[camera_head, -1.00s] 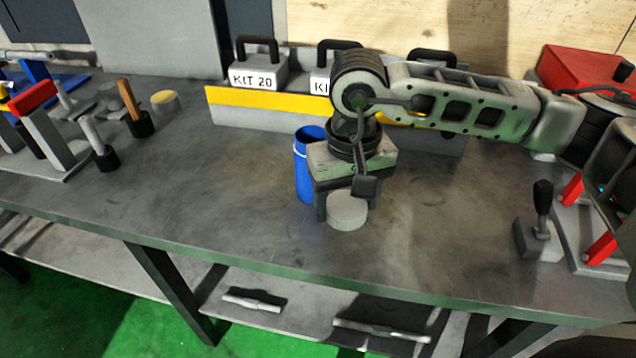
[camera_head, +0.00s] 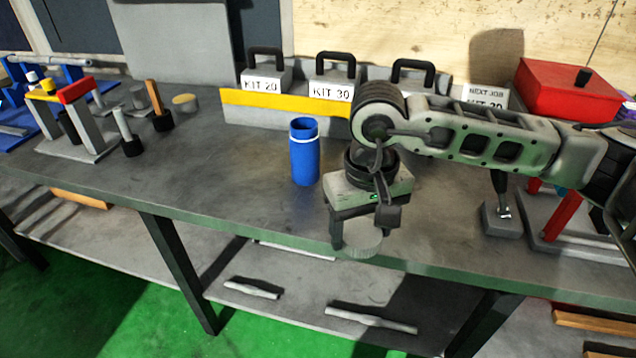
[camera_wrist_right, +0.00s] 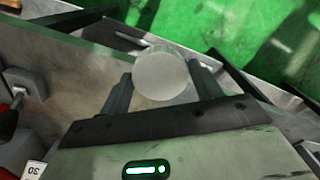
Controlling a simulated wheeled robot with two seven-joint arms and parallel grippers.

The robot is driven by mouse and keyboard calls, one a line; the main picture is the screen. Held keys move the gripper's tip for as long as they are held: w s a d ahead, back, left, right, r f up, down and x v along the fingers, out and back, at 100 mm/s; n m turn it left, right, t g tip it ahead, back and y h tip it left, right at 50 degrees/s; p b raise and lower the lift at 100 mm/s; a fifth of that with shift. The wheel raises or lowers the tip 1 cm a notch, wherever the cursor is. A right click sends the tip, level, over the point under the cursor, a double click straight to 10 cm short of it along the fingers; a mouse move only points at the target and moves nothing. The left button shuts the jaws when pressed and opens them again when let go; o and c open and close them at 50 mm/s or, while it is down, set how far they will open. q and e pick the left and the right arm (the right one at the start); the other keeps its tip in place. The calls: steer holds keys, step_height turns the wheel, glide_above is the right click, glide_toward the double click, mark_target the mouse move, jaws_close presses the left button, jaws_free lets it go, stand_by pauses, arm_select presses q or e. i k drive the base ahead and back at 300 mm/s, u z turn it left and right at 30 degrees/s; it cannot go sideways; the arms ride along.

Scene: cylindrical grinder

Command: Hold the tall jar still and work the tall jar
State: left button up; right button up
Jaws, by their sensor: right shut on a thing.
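The tall blue jar (camera_head: 305,155) stands upright on the bench, with a pale ring below its rim. Its top looks open and dark inside. My right gripper (camera_head: 360,230) is to the right of the jar and nearer the bench's front edge, clear of it. It points down and is shut on a round pale grey disc, probably a lid (camera_head: 362,245). In the right wrist view the disc (camera_wrist_right: 160,75) sits between both fingers. My left gripper is not in view.
A grey bench (camera_head: 240,190) has free room left of the jar. A yellow-striped kit rack (camera_head: 285,106) stands behind. Wooden-handled tools and a red-topped stand (camera_head: 75,93) are at left. A red box (camera_head: 575,92) and a black-handled lever (camera_head: 502,200) are at right.

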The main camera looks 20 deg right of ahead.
mark_target(303, 133)
steer(key=u, duration=1.95)
steer(key=i, duration=1.5)
steer(key=z, duration=3.65)
